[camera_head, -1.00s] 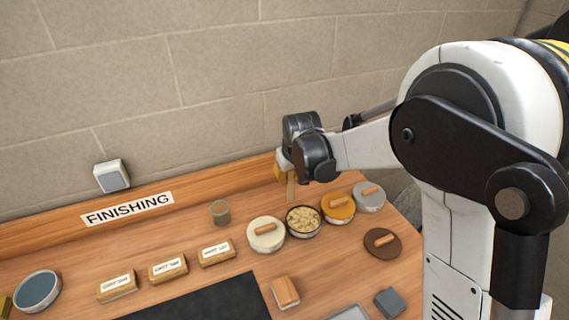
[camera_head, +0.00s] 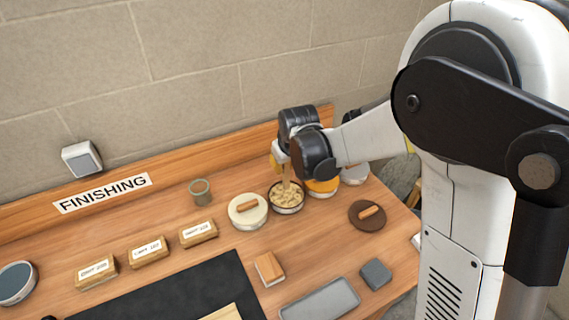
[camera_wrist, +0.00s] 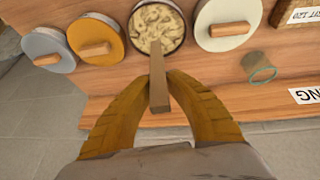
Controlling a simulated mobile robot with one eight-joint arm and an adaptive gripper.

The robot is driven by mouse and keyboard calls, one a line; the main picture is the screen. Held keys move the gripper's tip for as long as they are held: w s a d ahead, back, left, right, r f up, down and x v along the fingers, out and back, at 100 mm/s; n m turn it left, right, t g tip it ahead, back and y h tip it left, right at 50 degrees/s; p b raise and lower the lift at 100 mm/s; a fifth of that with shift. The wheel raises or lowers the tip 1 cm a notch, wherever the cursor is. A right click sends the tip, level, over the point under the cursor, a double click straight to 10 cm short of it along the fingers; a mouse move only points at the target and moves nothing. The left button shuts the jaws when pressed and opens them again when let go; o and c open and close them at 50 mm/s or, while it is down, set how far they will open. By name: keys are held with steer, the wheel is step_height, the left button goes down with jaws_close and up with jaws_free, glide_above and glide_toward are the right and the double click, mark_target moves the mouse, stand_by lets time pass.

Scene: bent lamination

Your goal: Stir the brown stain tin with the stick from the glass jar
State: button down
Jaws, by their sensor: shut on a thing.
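My gripper (camera_head: 280,161) is shut on the flat wooden stick (camera_wrist: 158,88), which also shows below the fingers in the head view (camera_head: 285,180). The open tin (camera_head: 286,209) has a dark rim and swirled pale and brown contents; it also shows in the wrist view (camera_wrist: 158,27). The stick points down over it, with its lower end at the contents; how deep it reaches cannot be told. A brown lid (camera_head: 362,220) with a wooden handle lies apart, to the right. The small glass jar (camera_head: 201,192) stands left of the tins and looks empty.
A cream-lidded tin (camera_head: 247,211) stands close left of the open tin. Yellow-lidded (camera_head: 322,186) and grey-lidded (camera_head: 355,173) tins stand to its right. Labelled blocks (camera_head: 148,252), a dark mat (camera_head: 200,285), a grey tray (camera_head: 320,299) and a grey block (camera_head: 376,274) lie nearer.

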mark_target(284, 184)
steer(key=shift+f+b, duration=1.8)
steer(key=shift+f, duration=0.6)
steer(key=shift+a, duration=0.1)
